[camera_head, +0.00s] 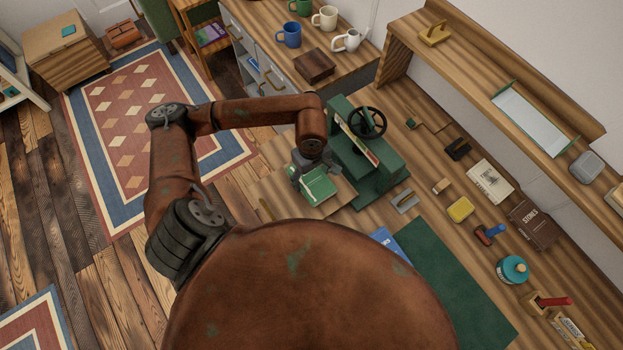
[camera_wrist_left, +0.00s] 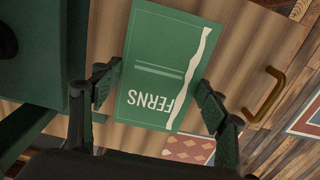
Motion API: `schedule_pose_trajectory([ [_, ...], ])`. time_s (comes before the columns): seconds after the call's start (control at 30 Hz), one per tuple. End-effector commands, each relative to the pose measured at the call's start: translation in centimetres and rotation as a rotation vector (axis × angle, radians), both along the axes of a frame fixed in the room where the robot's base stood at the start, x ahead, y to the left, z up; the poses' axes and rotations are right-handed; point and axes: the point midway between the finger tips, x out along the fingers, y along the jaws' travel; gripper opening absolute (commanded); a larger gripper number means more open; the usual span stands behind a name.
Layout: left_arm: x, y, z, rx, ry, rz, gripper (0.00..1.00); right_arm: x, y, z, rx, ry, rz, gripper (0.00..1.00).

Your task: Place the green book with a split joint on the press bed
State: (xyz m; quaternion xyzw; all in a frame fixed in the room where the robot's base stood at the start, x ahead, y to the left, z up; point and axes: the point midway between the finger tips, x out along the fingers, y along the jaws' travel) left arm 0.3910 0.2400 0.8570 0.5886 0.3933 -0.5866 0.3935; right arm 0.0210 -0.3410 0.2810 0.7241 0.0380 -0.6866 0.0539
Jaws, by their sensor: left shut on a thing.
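The green book (camera_head: 320,189) is in my left gripper (camera_head: 309,176), just left of the green press (camera_head: 376,178) in the head view. In the left wrist view the book (camera_wrist_left: 158,75) shows its cover, lettered FERNS, with a jagged pale split running down one side. The fingers of my left gripper (camera_wrist_left: 158,94) are shut on its two edges. The press has a dark handwheel (camera_head: 367,122) on top; its dark green body also shows at the left of the wrist view (camera_wrist_left: 32,55). The press bed is mostly hidden under the press head. My right gripper is not in view.
A shelf (camera_head: 480,65) runs along the back. Mugs stand on the far counter.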

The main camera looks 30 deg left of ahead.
Motion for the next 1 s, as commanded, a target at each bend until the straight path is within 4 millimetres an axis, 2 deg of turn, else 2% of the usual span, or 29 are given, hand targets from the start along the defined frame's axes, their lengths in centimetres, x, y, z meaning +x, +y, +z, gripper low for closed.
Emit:
schedule_pose_trajectory([
  [0.03,-0.3,-0.2,-0.9,-0.004,0.006,-0.001,0.37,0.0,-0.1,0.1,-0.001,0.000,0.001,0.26],
  [0.13,-0.2,-0.1,-2.0,-0.002,0.004,-0.001,0.37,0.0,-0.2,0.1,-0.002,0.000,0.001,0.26],
  [0.5,-0.1,-0.1,-2.5,-0.001,0.002,-0.002,0.37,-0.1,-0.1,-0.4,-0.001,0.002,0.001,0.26],
  [0.53,-0.1,-0.1,-2.6,-0.001,0.003,-0.002,0.68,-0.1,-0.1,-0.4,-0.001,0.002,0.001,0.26],
  [0.77,-0.1,-0.1,-2.4,-0.001,0.003,-0.002,0.84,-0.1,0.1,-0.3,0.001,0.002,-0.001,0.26],
  [1.0,-0.1,-0.1,-2.4,-0.001,0.003,-0.002,0.85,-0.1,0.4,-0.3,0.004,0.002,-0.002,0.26],
])
